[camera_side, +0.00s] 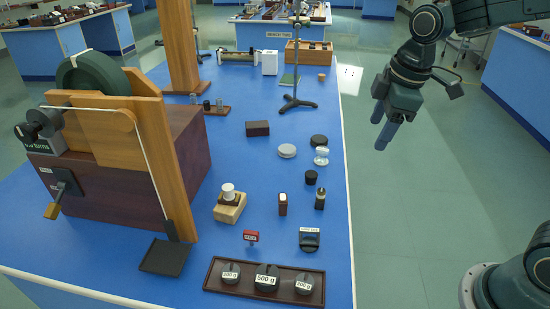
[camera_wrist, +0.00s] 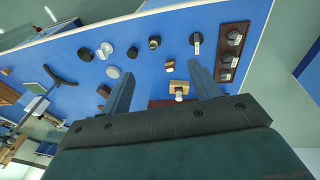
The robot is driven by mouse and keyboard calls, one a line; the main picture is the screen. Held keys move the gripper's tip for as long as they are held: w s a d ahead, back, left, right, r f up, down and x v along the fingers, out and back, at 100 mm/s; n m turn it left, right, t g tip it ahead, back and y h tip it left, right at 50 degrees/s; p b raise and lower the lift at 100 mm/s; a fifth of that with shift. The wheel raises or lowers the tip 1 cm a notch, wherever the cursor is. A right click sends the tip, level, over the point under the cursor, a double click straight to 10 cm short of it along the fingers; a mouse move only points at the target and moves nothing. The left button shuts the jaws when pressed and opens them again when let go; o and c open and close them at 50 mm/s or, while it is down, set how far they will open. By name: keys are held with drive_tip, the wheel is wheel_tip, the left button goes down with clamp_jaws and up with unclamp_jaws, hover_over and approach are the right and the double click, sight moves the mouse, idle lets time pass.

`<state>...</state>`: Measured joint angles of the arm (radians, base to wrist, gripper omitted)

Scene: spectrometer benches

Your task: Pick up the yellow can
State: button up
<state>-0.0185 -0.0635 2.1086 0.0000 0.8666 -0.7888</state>
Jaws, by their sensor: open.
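I cannot make out a clearly yellow can in either view. A small tan cylinder (camera_side: 321,77) stands on the blue bench (camera_side: 255,170) near its far right side, but I cannot tell if it is a can. A small dark bottle with a brass-coloured top (camera_side: 320,198) stands near the bench's right edge. My gripper (camera_side: 382,127) is open and empty, in the air to the right of the bench edge. In the wrist view its two fingers (camera_wrist: 160,72) are spread apart, with the bench behind them.
A dark tray (camera_side: 212,277) with labelled weights lies at the near edge. A wooden block with a white knob (camera_side: 230,206), a black cylinder (camera_side: 311,177) and a grey disc (camera_side: 287,151) stand on the bench. A metal stand (camera_side: 296,75) rises farther back. A large wooden wheel apparatus (camera_side: 130,165) fills the left.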

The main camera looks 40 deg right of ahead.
drive_tip(key=w+f+n+g, duration=0.1)
drive_tip(key=w+f+n, duration=0.3)
drive_tip(key=w+f, duration=0.35)
drive_tip(key=n+g, duration=0.2)
drive_tip(key=n, duration=0.2)
hover_over(321, 190)
wheel_tip(321, 190, down, 7)
drive_tip(key=shift+d, duration=0.1)
drive_tip(key=shift+f, duration=4.35)
drive_tip(key=shift+f, duration=0.1)
drive_tip(key=shift+s+f, duration=0.1)
drive_tip(key=shift+f, duration=2.35)
drive_tip(key=c, duration=0.9)
